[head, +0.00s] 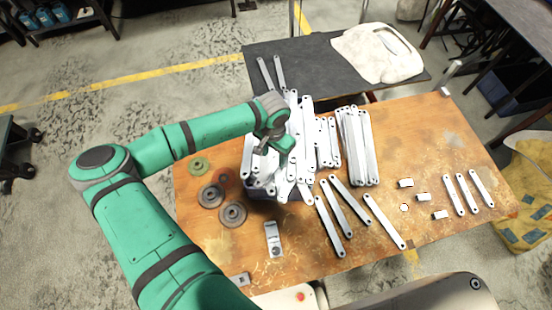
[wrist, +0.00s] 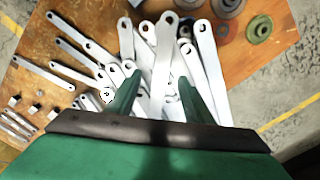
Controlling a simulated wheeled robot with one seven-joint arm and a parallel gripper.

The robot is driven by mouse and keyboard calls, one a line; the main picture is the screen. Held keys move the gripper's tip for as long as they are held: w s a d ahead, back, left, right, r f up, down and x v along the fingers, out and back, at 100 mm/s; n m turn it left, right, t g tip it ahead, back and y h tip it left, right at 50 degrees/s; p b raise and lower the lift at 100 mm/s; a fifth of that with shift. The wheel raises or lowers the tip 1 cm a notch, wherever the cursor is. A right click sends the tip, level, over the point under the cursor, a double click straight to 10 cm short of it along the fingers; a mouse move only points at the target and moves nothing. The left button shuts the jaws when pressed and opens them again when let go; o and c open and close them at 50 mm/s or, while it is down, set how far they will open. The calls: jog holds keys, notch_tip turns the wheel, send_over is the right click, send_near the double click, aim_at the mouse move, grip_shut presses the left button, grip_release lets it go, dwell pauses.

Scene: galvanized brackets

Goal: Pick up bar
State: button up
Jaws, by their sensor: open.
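Several flat galvanized bars with holes at their ends lie in a heap (head: 300,125) in the middle of the wooden table; some rest on a dark container that is mostly hidden. My gripper (head: 272,150) is over the near left part of this heap. In the wrist view my gripper (wrist: 155,85) is open, with its two green fingers on either side of a bar (wrist: 163,65) that points up the picture. Other bars lie crossed beside and under it. I cannot tell whether the fingers touch the bar.
Loose bars (head: 384,221) lie on the wooden table (head: 440,130) right of the heap, with small plates (head: 423,197) and shorter bars beyond. Round grey discs (head: 232,214) and a green ring (head: 199,165) sit at left. A dark table (head: 300,55) with a pale cloth (head: 378,55) stands behind.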

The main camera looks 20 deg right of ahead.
aim_at(273, 166)
jog(key=shift+a+f, duration=0.15)
jog(key=shift+f, duration=1.35)
jog(key=shift+a+f, duration=0.15)
jog(key=shift+f, duration=1.3)
jog(key=shift+d, duration=0.1)
grip_shut()
